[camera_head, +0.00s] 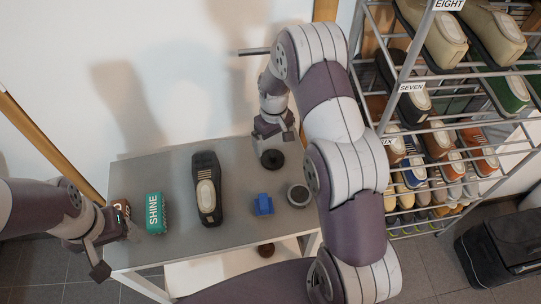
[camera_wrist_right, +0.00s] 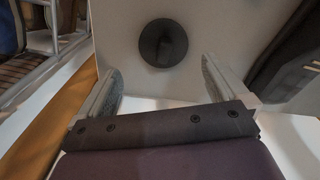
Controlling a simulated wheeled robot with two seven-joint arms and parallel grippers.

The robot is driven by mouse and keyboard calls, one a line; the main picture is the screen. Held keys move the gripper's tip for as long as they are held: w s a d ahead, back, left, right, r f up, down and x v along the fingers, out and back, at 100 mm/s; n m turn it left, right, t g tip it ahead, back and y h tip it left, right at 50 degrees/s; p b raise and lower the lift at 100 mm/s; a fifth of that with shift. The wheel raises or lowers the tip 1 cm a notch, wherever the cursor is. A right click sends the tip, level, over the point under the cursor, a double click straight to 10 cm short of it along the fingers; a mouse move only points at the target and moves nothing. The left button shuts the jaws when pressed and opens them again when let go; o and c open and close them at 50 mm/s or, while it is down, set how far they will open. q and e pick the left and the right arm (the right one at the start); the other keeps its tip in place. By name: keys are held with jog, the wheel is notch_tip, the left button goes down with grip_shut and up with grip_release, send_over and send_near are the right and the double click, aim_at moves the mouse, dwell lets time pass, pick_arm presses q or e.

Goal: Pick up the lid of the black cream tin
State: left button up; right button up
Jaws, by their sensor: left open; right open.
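A black round disc (camera_head: 272,159), which looks like the lid, lies on the grey table near its back edge. In the right wrist view the disc (camera_wrist_right: 163,43) lies ahead of my fingers, with a darker patch at its middle. A round tin (camera_head: 298,195) with a dark rim and paler top stands to the right, close to my right arm. My right gripper (camera_head: 271,137) is open and empty, just behind the disc; its spread fingers show in the right wrist view (camera_wrist_right: 165,90). My left gripper (camera_head: 118,250) is open at the table's front left corner, apart from the disc.
A shoe rack (camera_head: 430,130) is on the right. A black bag (camera_head: 505,245) lies on the floor. The wall is behind.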

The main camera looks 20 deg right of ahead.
aim_at(273, 153)
jog(key=shift+f, duration=0.5)
jog(key=f, duration=0.4)
jog(key=shift+s+a, duration=0.3)
jog(key=shift+s, duration=0.1)
jog(key=shift+w+f, duration=0.1)
jog(key=shift+f, duration=0.4)
jog(key=shift+r, duration=0.1)
jog(key=c, duration=1)
